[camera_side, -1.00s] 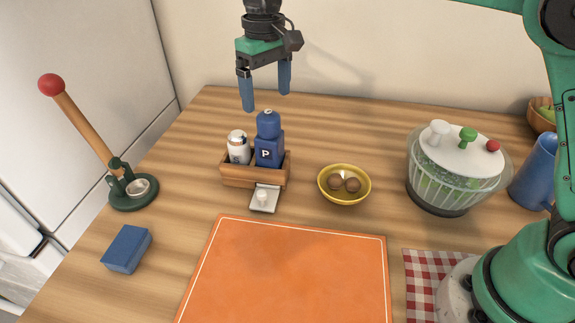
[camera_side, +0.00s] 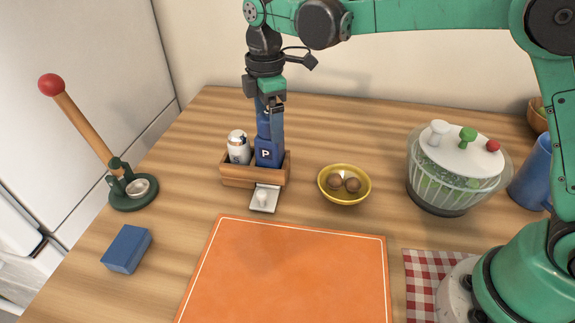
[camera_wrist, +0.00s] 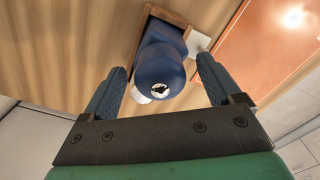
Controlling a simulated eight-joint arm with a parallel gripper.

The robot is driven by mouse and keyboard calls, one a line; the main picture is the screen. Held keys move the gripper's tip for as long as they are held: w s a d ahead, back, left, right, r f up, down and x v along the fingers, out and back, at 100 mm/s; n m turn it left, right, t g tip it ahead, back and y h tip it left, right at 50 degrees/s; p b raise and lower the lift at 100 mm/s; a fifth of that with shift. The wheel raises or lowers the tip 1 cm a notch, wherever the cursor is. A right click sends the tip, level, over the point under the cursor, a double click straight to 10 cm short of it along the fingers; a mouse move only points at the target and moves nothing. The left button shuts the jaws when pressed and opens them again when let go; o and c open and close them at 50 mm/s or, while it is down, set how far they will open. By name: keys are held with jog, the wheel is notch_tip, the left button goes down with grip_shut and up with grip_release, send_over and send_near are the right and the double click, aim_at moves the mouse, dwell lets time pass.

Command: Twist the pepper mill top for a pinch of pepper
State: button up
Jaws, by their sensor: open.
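The blue pepper mill (camera_side: 267,152), marked with a white P, stands upright in a small wooden caddy (camera_side: 238,180). My gripper (camera_side: 269,132) points down over it, and its fingers hide most of the mill's top in the side view. In the wrist view the round blue top of the mill (camera_wrist: 160,65) sits between my two spread fingers (camera_wrist: 160,88), with a gap on each side. My gripper is open.
A white shaker (camera_side: 238,147) stands in the caddy just left of the mill. A small light tray (camera_side: 264,199) sits in front, and a yellow bowl (camera_side: 344,197) of round brown items stands to the right. An orange mat (camera_side: 285,270) lies nearer.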

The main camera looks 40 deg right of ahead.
jog(key=shift+f, duration=0.2)
grip_shut()
jog(key=shift+m, duration=0.3)
